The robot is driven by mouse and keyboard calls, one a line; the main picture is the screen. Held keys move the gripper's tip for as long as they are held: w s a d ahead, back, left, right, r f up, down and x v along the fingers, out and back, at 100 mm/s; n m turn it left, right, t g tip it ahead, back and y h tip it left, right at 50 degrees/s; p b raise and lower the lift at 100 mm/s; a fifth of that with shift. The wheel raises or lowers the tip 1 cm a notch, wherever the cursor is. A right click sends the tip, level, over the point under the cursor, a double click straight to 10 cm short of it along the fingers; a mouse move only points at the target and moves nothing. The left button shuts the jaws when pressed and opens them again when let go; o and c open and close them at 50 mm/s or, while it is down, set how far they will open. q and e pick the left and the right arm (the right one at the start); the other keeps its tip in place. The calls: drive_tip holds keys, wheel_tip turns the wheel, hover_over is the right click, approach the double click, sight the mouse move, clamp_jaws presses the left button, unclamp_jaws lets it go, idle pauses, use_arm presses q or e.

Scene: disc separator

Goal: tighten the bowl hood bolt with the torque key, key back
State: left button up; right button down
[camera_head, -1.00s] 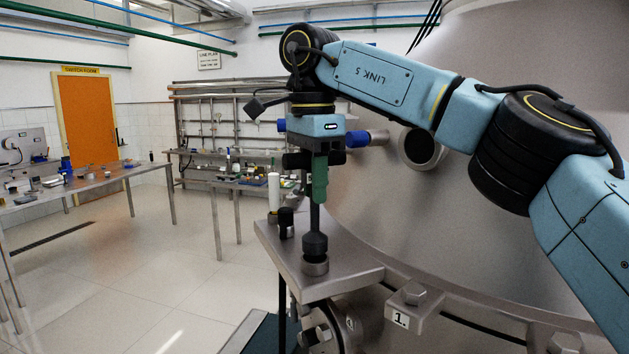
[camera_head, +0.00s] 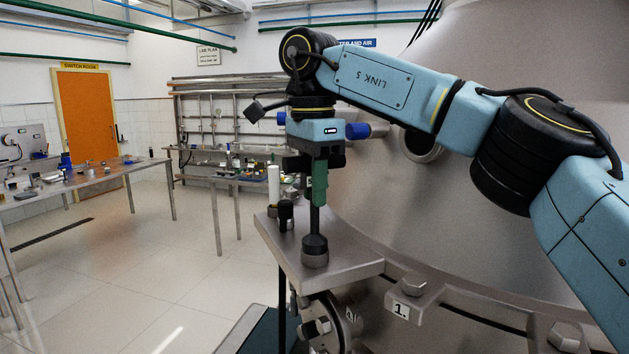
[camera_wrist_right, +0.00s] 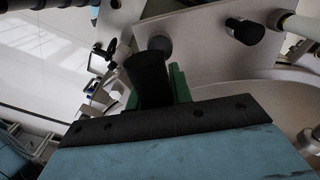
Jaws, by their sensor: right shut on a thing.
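The torque key (camera_head: 315,243) is dark and stands upright, its wide lower end at a round steel holder (camera_head: 315,260) on a steel shelf (camera_head: 345,266). My right gripper (camera_head: 320,185), with green fingers, points down and is shut on the key's upper part. In the right wrist view the black key (camera_wrist_right: 150,78) sits between the green fingers. I cannot tell how deep the key sits in the holder. A hex bolt (camera_head: 414,284) stands on the bowl hood rim above a tag marked "1.", right of the shelf. Another bolt (camera_head: 566,337) is at the lower right. My left gripper is out of view.
A small black-topped piece (camera_head: 286,212) and a white cylinder (camera_head: 273,186) stand by the shelf's left part. The large steel bowl hood (camera_head: 480,235) fills the right. Work tables (camera_head: 100,180) stand far left; the floor between is clear.

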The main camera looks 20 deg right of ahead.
idle(0.4)
drive_tip(key=shift+f+b, duration=0.5)
drive_tip(key=shift+f, duration=0.25)
drive_tip(key=c, duration=1.2)
unclamp_jaws()
drive_tip(key=shift+o, duration=0.2)
